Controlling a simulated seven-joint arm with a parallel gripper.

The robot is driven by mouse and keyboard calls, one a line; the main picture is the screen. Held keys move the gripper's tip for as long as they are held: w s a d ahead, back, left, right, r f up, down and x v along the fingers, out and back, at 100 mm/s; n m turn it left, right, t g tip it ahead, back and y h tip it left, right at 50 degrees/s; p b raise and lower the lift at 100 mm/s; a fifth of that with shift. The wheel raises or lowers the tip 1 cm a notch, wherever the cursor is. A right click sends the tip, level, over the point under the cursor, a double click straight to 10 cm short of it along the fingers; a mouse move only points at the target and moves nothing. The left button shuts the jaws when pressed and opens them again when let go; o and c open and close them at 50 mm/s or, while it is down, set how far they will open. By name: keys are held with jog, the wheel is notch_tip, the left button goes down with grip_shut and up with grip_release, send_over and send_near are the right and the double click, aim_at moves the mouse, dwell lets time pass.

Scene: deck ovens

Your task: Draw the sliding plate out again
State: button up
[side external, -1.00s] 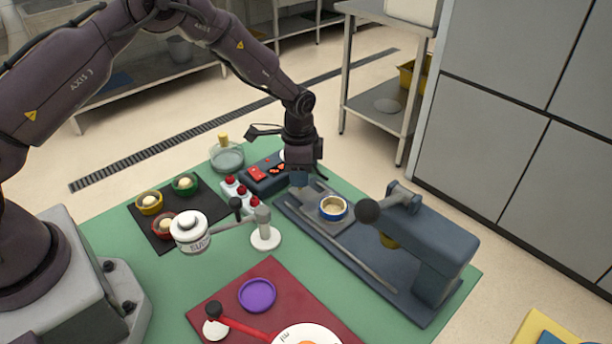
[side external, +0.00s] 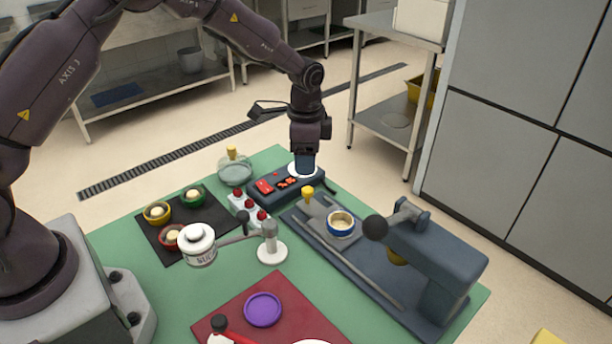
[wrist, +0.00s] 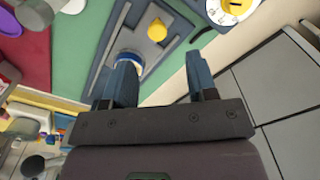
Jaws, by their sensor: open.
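The sliding plate (side external: 322,208) is a flat grey plate on the blue-grey base of the press (side external: 440,250). Its yellow knob (side external: 308,192) stands at its outer end. A blue ring (side external: 341,225) with a pale filling sits on the plate, clear of the press head. My gripper (side external: 304,172) is open and empty, pointing down beyond the knob and apart from it. In the wrist view the knob (wrist: 157,30) shows above and between my open fingers (wrist: 160,75). The ring (wrist: 124,58) there is partly hidden by a finger.
The press's lever with its black ball (side external: 376,228) stands beside the ring. A dark box with red parts (side external: 285,185) and a white dial (wrist: 232,8) is close to my gripper. A red-button rack (side external: 250,210), dough bowls and a jar arm stand left. Open floor lies behind the table.

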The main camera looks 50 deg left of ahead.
notch_tip(320, 180, up, 5)
jog(key=shift+r, duration=0.1)
dwell(0.4)
jog(key=s+r+n+t, duration=0.2)
jog(key=s+r, duration=0.4)
jog(key=s, duration=0.3)
jog(key=s+r+n+t, duration=0.1)
jog(key=s+r+n, duration=0.3)
jog(key=s, duration=0.6)
jog(key=s+r+n+t, duration=0.2)
jog(key=s+r+n, duration=0.1)
jog(key=s+r, duration=0.4)
jog(key=shift+s+a+r+t, duration=0.2)
jog(key=shift+s+r+t, duration=0.15)
jog(key=shift+s, duration=1.1)
